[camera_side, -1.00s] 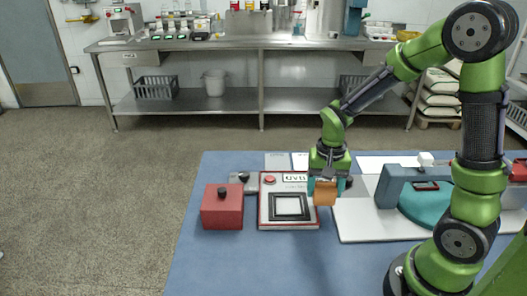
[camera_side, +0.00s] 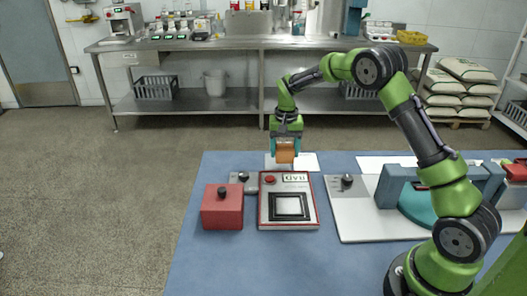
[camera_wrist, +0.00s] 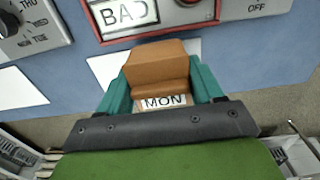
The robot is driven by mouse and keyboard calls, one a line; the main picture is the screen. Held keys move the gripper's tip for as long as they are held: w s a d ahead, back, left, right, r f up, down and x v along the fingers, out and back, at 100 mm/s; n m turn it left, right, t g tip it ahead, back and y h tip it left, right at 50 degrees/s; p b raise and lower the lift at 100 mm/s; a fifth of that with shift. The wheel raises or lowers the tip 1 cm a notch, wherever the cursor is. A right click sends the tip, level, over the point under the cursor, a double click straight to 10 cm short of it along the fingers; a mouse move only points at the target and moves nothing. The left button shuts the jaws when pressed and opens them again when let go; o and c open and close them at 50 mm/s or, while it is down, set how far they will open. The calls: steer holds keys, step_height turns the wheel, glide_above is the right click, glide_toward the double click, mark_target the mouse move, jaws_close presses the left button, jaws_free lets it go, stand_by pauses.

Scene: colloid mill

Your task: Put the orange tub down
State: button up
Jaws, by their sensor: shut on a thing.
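The orange tub (camera_side: 285,156) is held between the teal fingers of my gripper (camera_side: 285,150). It also fills the space between the fingertips (camera_wrist: 155,85) in the wrist view, where the tub's brown-orange side (camera_wrist: 155,55) faces up. The tub is over a white card (camera_side: 270,164) at the back edge of the blue table. I cannot tell whether the tub touches the card. The fingers hide the tub's sides.
A red-framed device (camera_side: 290,222) with a BAD label stands in front. A red box (camera_side: 222,212) and a grey knob box (camera_side: 240,182) are to the left. A grey dial panel (camera_side: 350,205) is to the right.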

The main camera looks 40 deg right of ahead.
steer(key=shift+w+d+f, duration=0.1)
steer(key=shift+w+d, duration=0.1)
steer(key=shift+w, duration=0.65)
steer(key=shift+w+d+f, duration=0.1)
steer(key=shift+w+d, duration=0.1)
steer(key=shift+w, duration=0.65)
steer(key=shift+f, duration=1.7)
steer(key=shift+f, duration=0.1)
steer(key=o, duration=1.1)
steer(key=shift+c, duration=0.2)
